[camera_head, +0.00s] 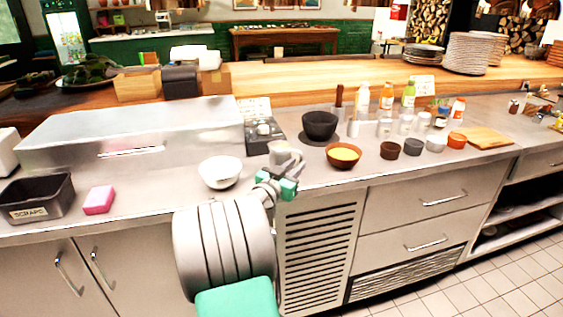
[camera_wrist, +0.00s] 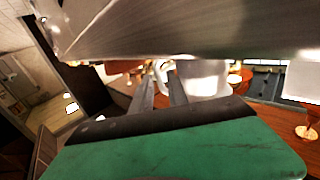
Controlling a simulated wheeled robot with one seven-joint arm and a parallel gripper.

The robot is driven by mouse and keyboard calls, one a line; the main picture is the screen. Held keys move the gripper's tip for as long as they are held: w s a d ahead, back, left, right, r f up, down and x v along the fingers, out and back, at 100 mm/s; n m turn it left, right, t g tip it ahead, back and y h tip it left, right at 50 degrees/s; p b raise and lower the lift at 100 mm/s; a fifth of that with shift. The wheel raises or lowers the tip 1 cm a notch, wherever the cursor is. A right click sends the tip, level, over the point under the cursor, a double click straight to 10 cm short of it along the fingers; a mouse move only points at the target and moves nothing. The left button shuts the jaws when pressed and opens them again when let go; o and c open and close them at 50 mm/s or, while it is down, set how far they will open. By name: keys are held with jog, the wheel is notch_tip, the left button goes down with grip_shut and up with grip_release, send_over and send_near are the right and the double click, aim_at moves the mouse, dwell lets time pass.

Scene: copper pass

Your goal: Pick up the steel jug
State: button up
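The steel jug (camera_head: 284,154) appears as a small pale grey vessel near the front of the counter, just beyond my gripper (camera_head: 276,184). My arm and gripper partly cover it in the head view. In the wrist view, which looks upside down, a bright pale vessel that seems to be the jug (camera_wrist: 207,78) shows to the right of my gripper's fingers (camera_wrist: 160,75). The two fingers stand apart with an empty gap between them. The jug is not between them as far as I can see. Its handle is hard to make out.
A white bowl (camera_head: 220,171) stands left of the jug. The counter's metal surface (camera_wrist: 200,35) spans the top of the wrist view.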

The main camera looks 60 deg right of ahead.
aim_at(300, 161)
jog(key=d, duration=0.3)
jog(key=shift+s+d+r, duration=0.1)
jog(key=shift+d, duration=0.25)
grip_shut()
dwell(1.0)
